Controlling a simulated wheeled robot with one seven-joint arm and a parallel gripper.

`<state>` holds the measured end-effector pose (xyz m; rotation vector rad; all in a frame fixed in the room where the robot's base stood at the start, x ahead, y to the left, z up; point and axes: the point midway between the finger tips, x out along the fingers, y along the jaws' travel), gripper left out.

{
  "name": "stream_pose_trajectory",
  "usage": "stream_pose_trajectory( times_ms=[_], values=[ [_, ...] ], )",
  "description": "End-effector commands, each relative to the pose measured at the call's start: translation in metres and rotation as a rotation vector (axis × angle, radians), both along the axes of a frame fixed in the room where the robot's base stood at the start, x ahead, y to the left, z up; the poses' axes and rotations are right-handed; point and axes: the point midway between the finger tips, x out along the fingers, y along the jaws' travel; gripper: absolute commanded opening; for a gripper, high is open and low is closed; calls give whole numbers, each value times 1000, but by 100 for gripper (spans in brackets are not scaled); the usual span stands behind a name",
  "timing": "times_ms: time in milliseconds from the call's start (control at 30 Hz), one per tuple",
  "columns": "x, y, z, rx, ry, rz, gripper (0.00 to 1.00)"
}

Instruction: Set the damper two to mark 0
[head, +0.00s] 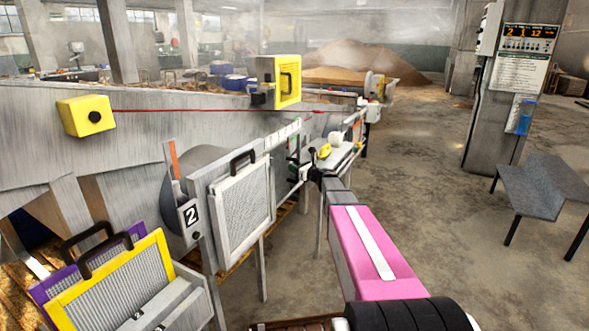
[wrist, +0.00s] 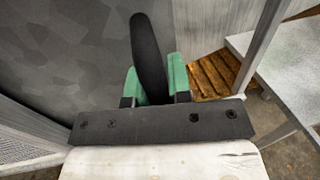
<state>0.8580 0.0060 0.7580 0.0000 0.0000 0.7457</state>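A grey tag marked 2 (head: 190,213) hangs below an upright strip with an orange-red upper part (head: 173,160), in front of a large grey rounded housing (head: 205,158). In the wrist view, my gripper (wrist: 157,72) has green fingers on either side of a black, tilted handle (wrist: 149,45). They look closed on it near its lower end. A mottled grey surface (wrist: 60,60) lies behind. I see no readable mark scale, and cannot tell the damper's setting.
A framed mesh screen with a black handle (head: 243,210) stands beside the tag. Yellow (head: 120,270) and purple (head: 55,290) framed screens stand front left. A red line runs from a yellow box (head: 87,116). A grey bench (head: 545,185) stands right. Open floor lies between.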

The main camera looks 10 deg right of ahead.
Motion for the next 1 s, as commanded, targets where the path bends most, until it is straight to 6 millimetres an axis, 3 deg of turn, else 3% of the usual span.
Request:
stream_pose_trajectory(
  times_ms=[167,500,600,933,967,1000],
  values=[
    [-14,9,0,0,0,2,0],
    [-87,61,1,1,1,6,0],
    [-100,70,1,0,1,3,0],
    [-104,75,0,-1,0,8,0],
    [-104,75,0,-1,0,9,22],
    [-104,75,0,-1,1,8,35]
  ],
)
